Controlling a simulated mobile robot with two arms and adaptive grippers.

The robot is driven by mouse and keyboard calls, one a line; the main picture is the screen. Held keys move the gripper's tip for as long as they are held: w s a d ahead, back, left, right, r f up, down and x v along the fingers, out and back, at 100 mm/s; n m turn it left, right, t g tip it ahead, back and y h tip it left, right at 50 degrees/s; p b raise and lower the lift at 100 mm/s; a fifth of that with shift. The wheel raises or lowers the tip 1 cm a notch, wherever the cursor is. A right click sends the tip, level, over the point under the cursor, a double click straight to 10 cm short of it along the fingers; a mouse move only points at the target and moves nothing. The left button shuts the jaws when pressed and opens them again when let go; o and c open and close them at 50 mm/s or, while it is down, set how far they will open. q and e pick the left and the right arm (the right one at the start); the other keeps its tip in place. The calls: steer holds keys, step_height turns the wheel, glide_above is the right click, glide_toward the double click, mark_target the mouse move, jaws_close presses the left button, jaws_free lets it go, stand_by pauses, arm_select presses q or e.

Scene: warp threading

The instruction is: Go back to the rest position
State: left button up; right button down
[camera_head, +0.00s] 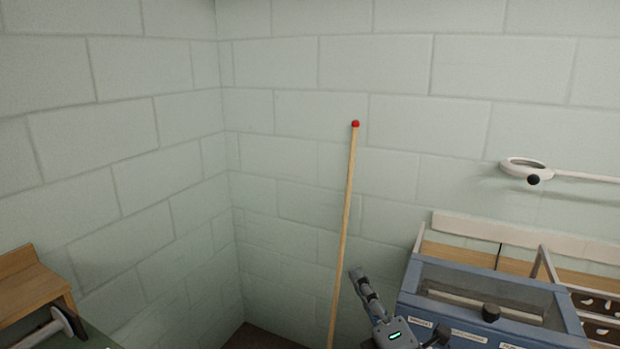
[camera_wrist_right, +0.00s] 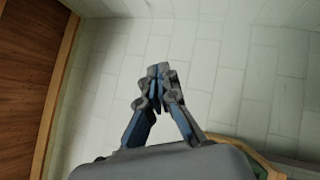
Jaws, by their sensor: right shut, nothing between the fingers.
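My right gripper (camera_head: 361,283) is at the bottom centre-right of the head view, in front of the pale block wall and left of a blue machine. In the right wrist view the gripper (camera_wrist_right: 158,75) shows its two fingers drawn together at the tips, with nothing between them. It touches nothing that I can see. My left gripper is not in the head view.
A wooden pole (camera_head: 345,205) with a red tip leans near the wall (camera_head: 290,60). A white ring magnifier (camera_head: 520,166) juts in at right. A wooden shelf (camera_head: 32,285) is at lower left.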

steer(key=s+d+f+m+g+h, duration=0.3)
steer(key=d+f+m, duration=0.1)
steer(key=f+m, duration=0.25)
steer(key=s+d+f+m+g+h, duration=0.25)
steer(key=s+f+m, duration=0.2)
steer(key=f, duration=0.35)
steer(key=s+d+f+m+g+h, duration=0.2)
steer(key=d+f+m+g+h, duration=0.15)
steer(key=f+m, duration=0.3)
steer(key=s+d+f+m+g+y, duration=0.1)
steer(key=s+f+m+g, duration=0.3)
steer(key=s, duration=0.6)
steer(key=s+d+f+m+g, duration=0.15)
steer(key=s+f+g, duration=0.25)
steer(key=s+f, duration=0.45)
steer(key=s+f+g, duration=0.1)
steer(key=s+f, duration=0.2)
steer(key=f, duration=2.2)
steer(key=s+d+f+g, duration=0.1)
steer(key=s+d+f, duration=0.1)
steer(key=s+f, duration=1.3)
steer(key=shift+s+f, duration=0.2)
steer(key=shift+s, duration=0.65)
